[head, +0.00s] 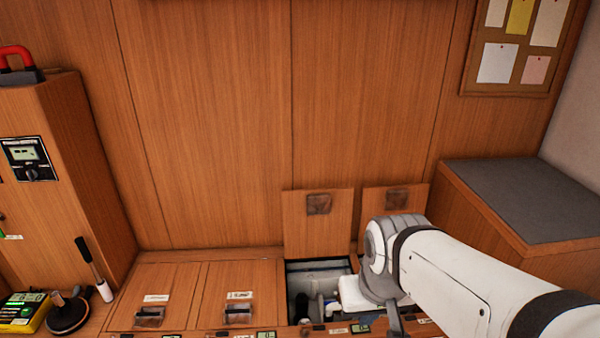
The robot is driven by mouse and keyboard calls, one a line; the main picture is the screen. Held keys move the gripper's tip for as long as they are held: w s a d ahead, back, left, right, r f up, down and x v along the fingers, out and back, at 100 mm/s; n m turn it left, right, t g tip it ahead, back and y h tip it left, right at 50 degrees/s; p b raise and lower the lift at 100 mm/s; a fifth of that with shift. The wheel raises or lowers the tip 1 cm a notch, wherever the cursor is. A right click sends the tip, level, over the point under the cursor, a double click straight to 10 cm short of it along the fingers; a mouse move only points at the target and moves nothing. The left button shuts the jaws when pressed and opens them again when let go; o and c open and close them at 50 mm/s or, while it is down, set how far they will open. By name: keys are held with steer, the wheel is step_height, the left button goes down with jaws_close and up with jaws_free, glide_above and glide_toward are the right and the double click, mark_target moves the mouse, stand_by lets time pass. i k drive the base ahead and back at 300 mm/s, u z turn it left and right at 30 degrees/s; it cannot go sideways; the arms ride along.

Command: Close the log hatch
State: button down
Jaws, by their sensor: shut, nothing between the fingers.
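A wooden bench has several hatches. Two lids stand open, upright against the back wall: one left of my arm (318,232) and one just behind my arm (385,204). Each has a dark recessed handle. No label on either open lid shows, so I cannot tell which is the log hatch. Two lids to the left lie closed (160,281) (240,278), with small labels; the right one seems to read "SUMP". My gripper (394,322) points down at the bench front, below the right open lid. It looks shut and empty; its tips are partly cut off by the frame.
The open left compartment (300,285) holds pipes and a white fitting. A white object (352,294) shows beside my wrist; my arm hides much of the right compartment. A grey-topped cabinet (520,195) stands right. A plunger-like tool (70,312) and yellow meter (22,312) lie left.

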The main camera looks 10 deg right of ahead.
mark_target(317, 222)
steer(key=u, duration=0.05)
steer(key=i, duration=1)
steer(key=z, duration=0.05)
